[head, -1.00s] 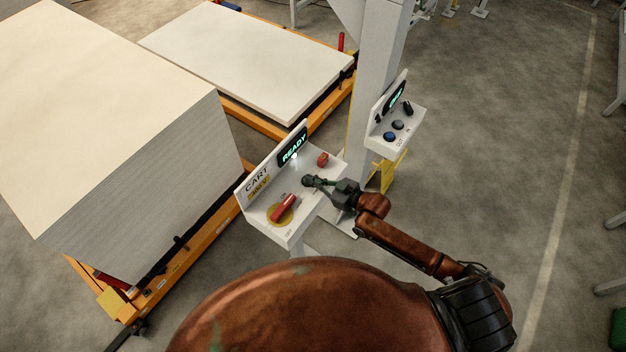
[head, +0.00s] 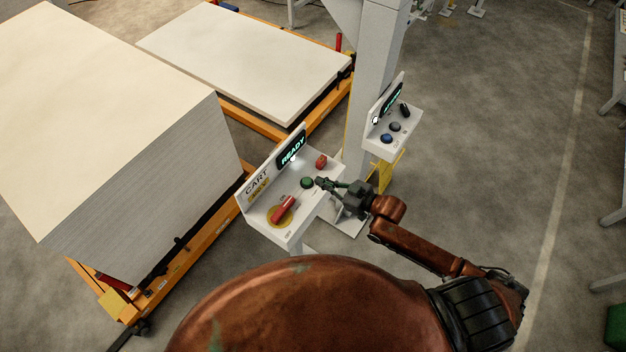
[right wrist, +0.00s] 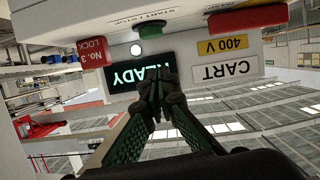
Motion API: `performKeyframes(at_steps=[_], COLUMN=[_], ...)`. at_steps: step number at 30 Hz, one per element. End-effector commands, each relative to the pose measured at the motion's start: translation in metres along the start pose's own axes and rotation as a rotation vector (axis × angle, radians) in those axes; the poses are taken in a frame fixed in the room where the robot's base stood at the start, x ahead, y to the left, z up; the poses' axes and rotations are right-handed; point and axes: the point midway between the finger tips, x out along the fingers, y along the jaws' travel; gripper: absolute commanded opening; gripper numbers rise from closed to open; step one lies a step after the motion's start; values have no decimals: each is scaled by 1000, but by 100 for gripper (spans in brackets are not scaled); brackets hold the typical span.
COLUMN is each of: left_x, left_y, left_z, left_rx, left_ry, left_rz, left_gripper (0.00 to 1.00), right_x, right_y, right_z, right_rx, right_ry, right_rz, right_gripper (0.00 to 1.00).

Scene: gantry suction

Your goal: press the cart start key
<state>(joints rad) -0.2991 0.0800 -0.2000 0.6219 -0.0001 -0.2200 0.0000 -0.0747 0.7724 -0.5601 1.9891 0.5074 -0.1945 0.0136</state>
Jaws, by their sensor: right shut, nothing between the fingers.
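The CART control box (head: 262,226) is white, with a lit READY display (head: 292,150). Its green key (head: 307,183) sits on the panel between a red rotary handle on a yellow disc (head: 283,209) and a small red part (head: 321,161). In the right wrist view the green key (right wrist: 150,31) is labelled START/STOP, beside a red NO. 3 LOCK part (right wrist: 92,52). My right gripper (head: 319,182) is shut and empty, its tips just right of the green key; contact cannot be told. It also shows in the right wrist view (right wrist: 158,84). My left gripper is out of view.
A second white control box (head: 392,138) with dark and blue buttons stands behind, beside a grey column (head: 372,90). A tall white sheet stack (head: 110,110) on an orange cart is at left, with a lower stack (head: 245,55) behind.

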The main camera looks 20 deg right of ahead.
Motion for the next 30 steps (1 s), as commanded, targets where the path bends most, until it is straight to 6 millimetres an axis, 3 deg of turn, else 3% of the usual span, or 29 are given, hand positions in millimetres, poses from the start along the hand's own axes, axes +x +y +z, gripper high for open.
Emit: performKeyframes(at_steps=[3, 9, 30], left_x=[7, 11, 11], left_y=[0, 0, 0], left_z=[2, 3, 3], left_rx=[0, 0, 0], left_ry=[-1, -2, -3], left_rz=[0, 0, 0], left_gripper=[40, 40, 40], right_x=[-22, -42, -44], right_y=[0, 1, 1], right_z=[2, -1, -3], right_rx=[-2, -1, -2], right_ry=[-1, 3, 5], right_rz=[0, 1, 1], right_gripper=[0, 0, 0])
